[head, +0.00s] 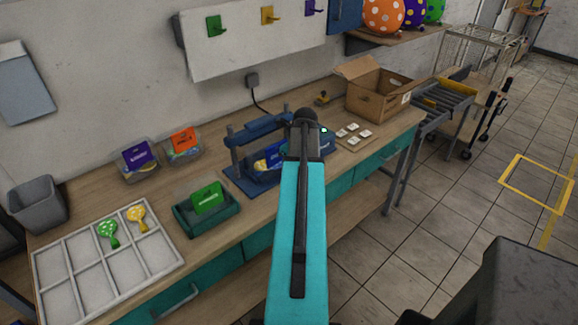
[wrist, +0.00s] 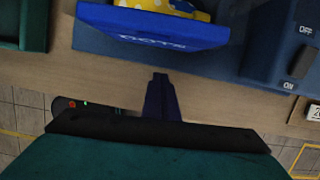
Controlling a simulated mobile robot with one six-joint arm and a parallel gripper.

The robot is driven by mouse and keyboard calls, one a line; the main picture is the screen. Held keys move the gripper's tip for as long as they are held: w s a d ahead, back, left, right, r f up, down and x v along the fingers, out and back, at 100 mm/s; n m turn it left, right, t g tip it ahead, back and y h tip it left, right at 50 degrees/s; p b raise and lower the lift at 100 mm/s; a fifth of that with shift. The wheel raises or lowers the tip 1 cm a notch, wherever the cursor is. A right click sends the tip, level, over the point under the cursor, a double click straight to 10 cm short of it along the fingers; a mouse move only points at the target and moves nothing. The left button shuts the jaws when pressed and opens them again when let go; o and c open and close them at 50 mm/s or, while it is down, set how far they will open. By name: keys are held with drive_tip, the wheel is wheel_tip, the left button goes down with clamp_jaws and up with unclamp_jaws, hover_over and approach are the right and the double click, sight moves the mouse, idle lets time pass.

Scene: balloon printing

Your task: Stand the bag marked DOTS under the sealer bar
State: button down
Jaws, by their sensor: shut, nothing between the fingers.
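The blue bag marked DOTS (wrist: 152,36), with a yellow dotted balloon showing at its top, is at the top of the wrist view. In the head view the bag (head: 270,157) is on the base of the blue sealer (head: 235,174), below its frame. My arm hides part of both, and I cannot tell whether the bag is exactly under the bar. My gripper (wrist: 160,78) is shut and empty, apart from the bag and in front of it. In the head view my arm hides the fingers.
A green tray (head: 182,229) holds a green bag (head: 207,198). Clear bins with a purple bag (head: 138,155) and an orange bag (head: 184,140) stand behind. A divided white tray (head: 70,262) holds two balloons. White cards and a cardboard box (head: 377,95) are at right. The sealer switch (wrist: 300,62) shows.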

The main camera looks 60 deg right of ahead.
drive_tip(key=shift+s+a+r, duration=0.1)
drive_tip(key=shift+s+r, duration=0.1)
drive_tip(key=shift+s, duration=0.3)
drive_tip(key=shift+a+r+b, duration=0.1)
drive_tip(key=shift+r+b, duration=0.35)
drive_tip(key=shift+r, duration=0.35)
drive_tip(key=b+v, duration=0.2)
drive_tip(key=v, duration=0.6)
